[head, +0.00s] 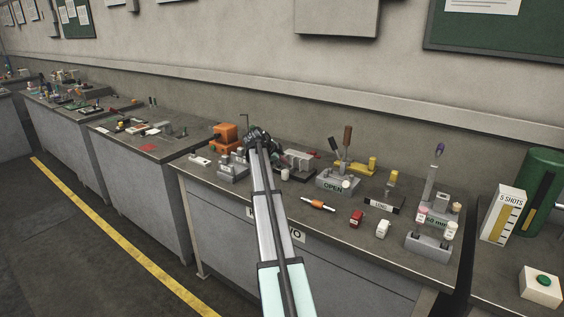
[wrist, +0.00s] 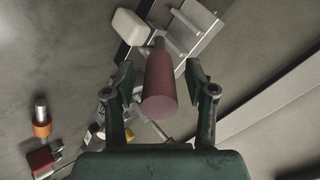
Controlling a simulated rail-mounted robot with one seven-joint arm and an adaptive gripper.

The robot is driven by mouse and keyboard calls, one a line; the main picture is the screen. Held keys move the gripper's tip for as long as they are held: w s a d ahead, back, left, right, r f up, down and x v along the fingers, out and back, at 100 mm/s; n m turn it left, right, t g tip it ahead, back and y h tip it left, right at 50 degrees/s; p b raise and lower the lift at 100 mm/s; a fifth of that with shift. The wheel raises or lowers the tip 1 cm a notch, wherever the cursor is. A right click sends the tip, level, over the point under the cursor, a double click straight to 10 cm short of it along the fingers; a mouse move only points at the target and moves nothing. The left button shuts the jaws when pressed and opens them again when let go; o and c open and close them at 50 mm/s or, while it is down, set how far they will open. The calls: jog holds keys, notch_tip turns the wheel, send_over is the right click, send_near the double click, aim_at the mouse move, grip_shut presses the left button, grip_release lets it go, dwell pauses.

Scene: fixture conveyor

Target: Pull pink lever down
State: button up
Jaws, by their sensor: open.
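In the wrist view a dull pink-maroon cylindrical lever handle (wrist: 160,88) points toward the camera, its far end on a thin metal rod. My gripper (wrist: 159,75) is open, one dark green finger on each side of the handle, with visible gaps on both sides. Whether the handle lies at fingertip depth I cannot tell. In the head view my gripper (head: 255,136) is a small dark shape over the back of the bench, and my arm hides part of what is below it. I cannot tell which head-view lever is this handle.
The wrist view shows a white knob (wrist: 131,26) and a grey bracket (wrist: 195,42) close by.

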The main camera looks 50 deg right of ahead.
jog(key=v, duration=1)
jog(key=shift+a+r, duration=0.15)
jog(key=shift+a, duration=0.1)
jog(key=shift+s, duration=0.1)
